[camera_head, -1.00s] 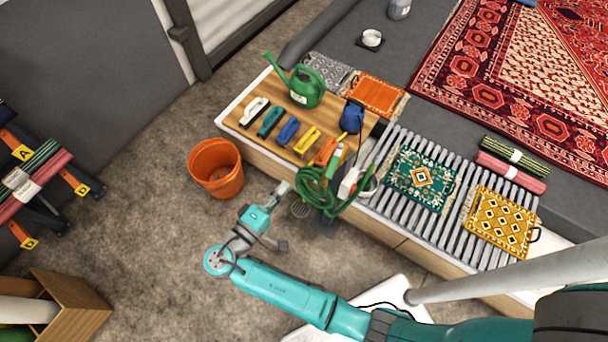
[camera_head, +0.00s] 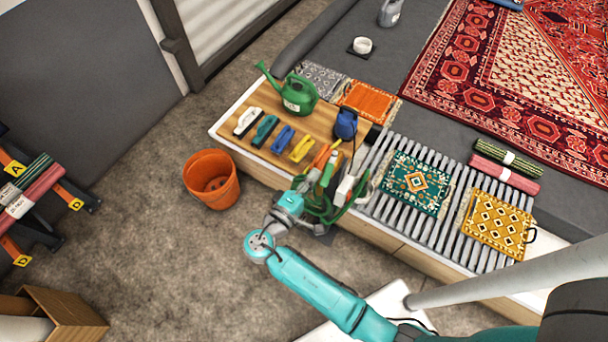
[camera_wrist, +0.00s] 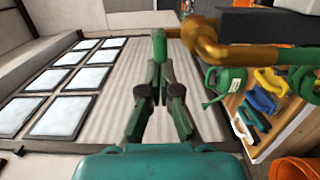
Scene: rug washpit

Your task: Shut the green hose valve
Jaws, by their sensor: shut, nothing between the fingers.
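In the wrist view a brass valve body (camera_wrist: 207,42) shows at close range, with a green handle (camera_wrist: 159,45) at its left end. My gripper (camera_wrist: 159,72) is shut and empty, its fingertips right below the green handle. I cannot tell whether they touch it. In the head view my gripper (camera_head: 308,181) is at the front edge of the bench, beside the coiled green hose (camera_head: 342,207). My wrist and the hose hide most of the valve there.
An orange bucket (camera_head: 211,180) stands on the floor left of the bench. A green watering can (camera_head: 299,93) and several coloured brushes, including a yellow one (camera_head: 301,149), are on the bench. Small rugs lie on the slatted rack (camera_head: 385,213).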

